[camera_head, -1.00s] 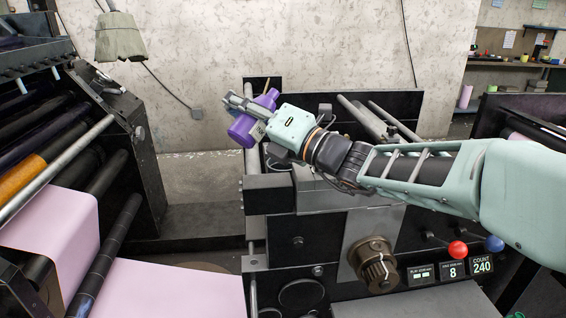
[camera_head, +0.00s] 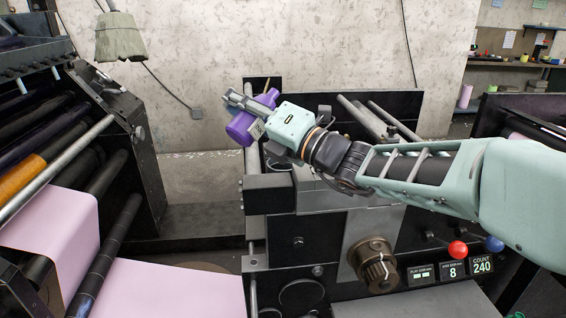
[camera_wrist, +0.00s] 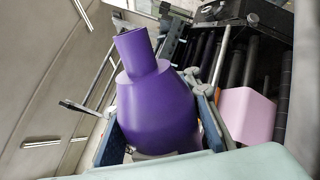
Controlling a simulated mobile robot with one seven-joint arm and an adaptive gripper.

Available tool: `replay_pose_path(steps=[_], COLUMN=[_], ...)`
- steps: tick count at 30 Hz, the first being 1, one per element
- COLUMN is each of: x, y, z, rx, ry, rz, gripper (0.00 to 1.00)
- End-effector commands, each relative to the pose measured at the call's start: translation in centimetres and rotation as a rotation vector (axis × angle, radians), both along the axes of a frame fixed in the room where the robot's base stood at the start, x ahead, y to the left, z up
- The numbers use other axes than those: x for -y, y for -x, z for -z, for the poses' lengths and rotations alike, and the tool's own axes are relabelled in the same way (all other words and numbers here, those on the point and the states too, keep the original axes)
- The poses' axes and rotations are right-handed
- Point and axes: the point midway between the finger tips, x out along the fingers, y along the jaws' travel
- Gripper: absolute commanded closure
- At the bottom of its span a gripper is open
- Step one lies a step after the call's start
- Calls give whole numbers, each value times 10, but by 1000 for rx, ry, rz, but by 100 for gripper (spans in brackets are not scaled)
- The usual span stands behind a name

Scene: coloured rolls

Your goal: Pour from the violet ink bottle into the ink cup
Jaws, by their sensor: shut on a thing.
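My gripper (camera_head: 243,104) is shut on the violet ink bottle (camera_head: 240,131) and holds it tilted above the black machine. I cannot clearly make out the ink cup. A round dark rim (camera_head: 278,162) lies just below my gripper, partly hidden by the arm. No ink stream is visible.
The black machine (camera_head: 330,190) stands below my arm, with a knob (camera_head: 374,265) and a red ball handle (camera_head: 457,250) in front. A roller press with pink sheet (camera_head: 45,225) is on the left. A grey lamp (camera_head: 119,38) hangs upper left. Open air lies left of the bottle.

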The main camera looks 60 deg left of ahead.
Motion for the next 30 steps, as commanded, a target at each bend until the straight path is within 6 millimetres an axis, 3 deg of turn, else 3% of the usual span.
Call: replay_pose_path(steps=[30], x=[0], y=[1], z=[-6], rx=[-61], ry=[18], rz=[1], gripper=[100])
